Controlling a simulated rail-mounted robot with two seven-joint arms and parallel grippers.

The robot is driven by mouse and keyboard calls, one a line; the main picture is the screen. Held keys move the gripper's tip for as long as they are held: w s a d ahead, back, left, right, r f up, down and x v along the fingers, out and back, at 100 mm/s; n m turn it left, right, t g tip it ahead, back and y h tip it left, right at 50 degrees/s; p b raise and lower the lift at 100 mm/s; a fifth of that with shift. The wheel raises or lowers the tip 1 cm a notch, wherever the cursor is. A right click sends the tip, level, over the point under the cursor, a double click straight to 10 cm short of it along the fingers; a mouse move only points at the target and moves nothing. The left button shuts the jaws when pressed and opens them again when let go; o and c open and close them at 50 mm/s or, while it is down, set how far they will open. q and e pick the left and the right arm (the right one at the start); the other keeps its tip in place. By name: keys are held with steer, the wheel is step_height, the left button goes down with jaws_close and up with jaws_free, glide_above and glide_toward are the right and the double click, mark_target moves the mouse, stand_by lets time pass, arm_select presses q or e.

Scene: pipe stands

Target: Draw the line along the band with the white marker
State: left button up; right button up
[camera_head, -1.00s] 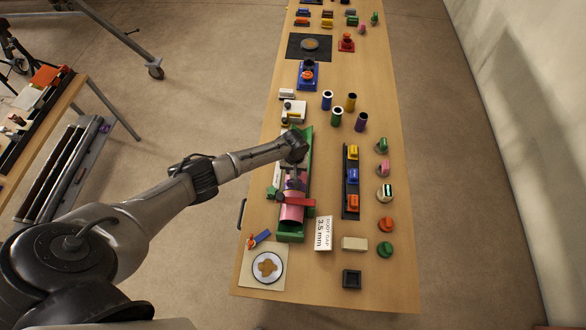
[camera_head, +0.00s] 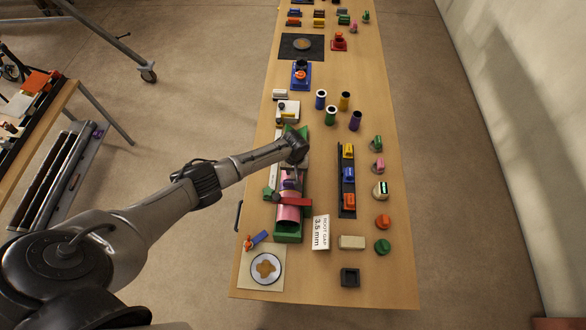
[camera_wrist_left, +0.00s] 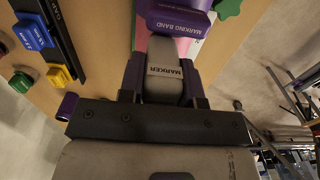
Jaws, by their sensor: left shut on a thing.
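My left gripper (camera_wrist_left: 165,78) is shut on the white marker (camera_wrist_left: 164,88), a pale grey-white body lettered MARKER, seen between its fingers in the wrist view. The purple marking band (camera_wrist_left: 178,22) lies just beyond the marker there. Whether the tip touches anything is hidden. In the head view my left gripper (camera_head: 290,180) is over the pink pipe (camera_head: 288,214), which lies in a green stand (camera_head: 288,238). A red clamp part (camera_head: 294,202) crosses the pipe. My wrist covers most of the band in this view. My right gripper is not in view.
A dark rack (camera_head: 346,208) with yellow, blue and orange blocks stands to the right of the pipe. A white root gap card (camera_head: 321,233) lies close by. Several upright cylinders (camera_head: 331,116) stand farther back. A round-topped plate (camera_head: 265,267) lies at the front left.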

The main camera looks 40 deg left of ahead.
arm_select(q)
steer(key=shift+w+d, duration=0.15)
steer(key=shift+d, duration=0.1)
steer(key=shift+s+a, duration=1)
steer(key=shift+a, duration=0.3)
stand_by(0.7)
steer(key=shift+w+d+r, duration=0.15)
steer(key=shift+w+d, duration=0.15)
steer(key=shift+d, duration=0.05)
steer(key=shift+w+d+f, duration=0.2)
steer(key=shift+w+d, duration=0.55)
steer(key=shift+d, duration=0.15)
stand_by(0.8)
steer(key=shift+r, duration=3.5)
